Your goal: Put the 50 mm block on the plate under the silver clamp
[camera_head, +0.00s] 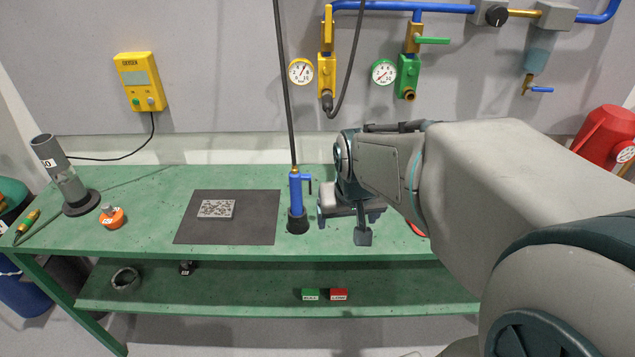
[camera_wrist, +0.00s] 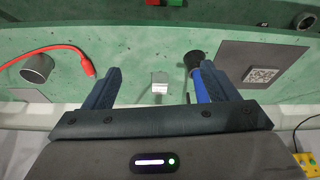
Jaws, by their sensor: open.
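My gripper (camera_head: 350,222) hangs low over the right part of the green bench, seen from the side in the head view. In the wrist view my gripper (camera_wrist: 160,69) has its two fingers wide apart, with nothing held. A small grey block with a white face (camera_wrist: 160,84) shows on the bench between the fingers in that view. I cannot read a size on it, so I cannot tell if it is the 50 mm block. In the head view my arm covers that part of the bench. I cannot make out a silver clamp or its plate.
A blue tool (camera_head: 296,203) stands upright left of my gripper. Left of it a speckled grey piece (camera_head: 216,209) lies on a dark mat (camera_head: 258,232). A grey cylinder (camera_wrist: 38,67) and red hose (camera_wrist: 62,50) show in the wrist view. A grey tube (camera_head: 62,172) stands far left.

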